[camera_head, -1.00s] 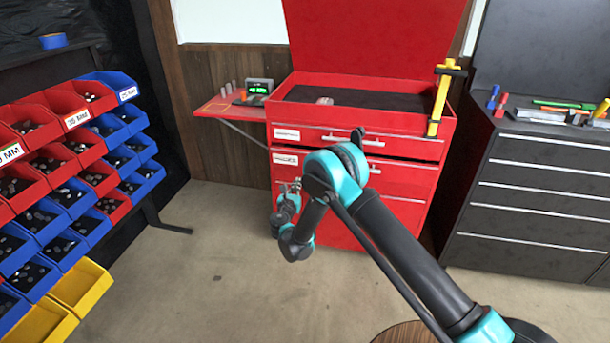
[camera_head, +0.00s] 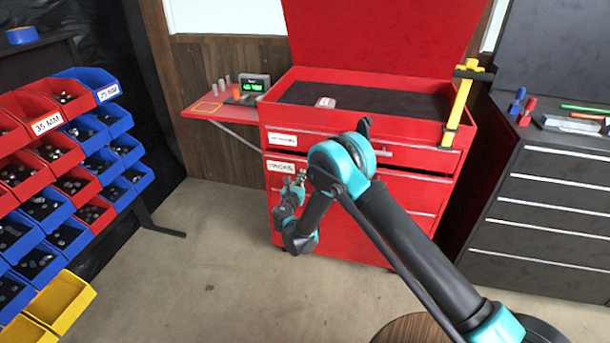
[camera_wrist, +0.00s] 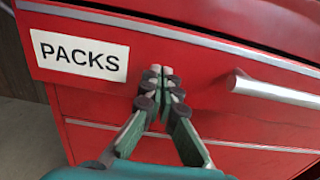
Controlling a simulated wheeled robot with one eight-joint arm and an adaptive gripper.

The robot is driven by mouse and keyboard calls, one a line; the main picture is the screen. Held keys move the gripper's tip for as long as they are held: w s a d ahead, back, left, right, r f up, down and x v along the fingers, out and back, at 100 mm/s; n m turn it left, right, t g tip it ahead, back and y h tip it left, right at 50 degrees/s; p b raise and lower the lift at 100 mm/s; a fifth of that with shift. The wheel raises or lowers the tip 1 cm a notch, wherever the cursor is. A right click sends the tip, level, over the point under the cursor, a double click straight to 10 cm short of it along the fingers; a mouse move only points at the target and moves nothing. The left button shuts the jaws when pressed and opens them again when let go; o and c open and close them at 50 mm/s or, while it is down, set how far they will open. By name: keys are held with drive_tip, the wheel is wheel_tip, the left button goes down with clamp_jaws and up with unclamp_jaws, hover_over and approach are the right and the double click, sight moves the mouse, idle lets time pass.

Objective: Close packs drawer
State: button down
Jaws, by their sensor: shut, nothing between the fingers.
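The red packs drawer (camera_head: 345,184) is the second drawer down in the red cart. Its front, with a white PACKS label (camera_wrist: 79,54), fills much of the wrist view. A dark gap shows above its top edge at the right, so it looks slightly open; how far is hard to tell. Its silver handle (camera_wrist: 275,89) is right of my gripper (camera_wrist: 161,72). The fingers are shut and empty, with tips at the drawer front just right of the label. Contact cannot be told. In the head view my gripper (camera_head: 296,180) is small, in front of the drawer's left part.
The red cart (camera_head: 350,227) has a raised lid and a side shelf (camera_head: 219,107) holding a small display. A yellow tool (camera_head: 458,105) stands at its right corner. Part bins (camera_head: 62,185) are at left, a dark cabinet (camera_head: 540,195) at right. Floor between is clear.

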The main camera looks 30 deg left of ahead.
drive_tip(key=shift+w+a, duration=0.1)
drive_tip(key=shift+w, duration=0.2)
drive_tip(key=shift+x, duration=2.45)
drive_tip(key=shift+r, duration=0.1)
drive_tip(key=shift+s, duration=0.1)
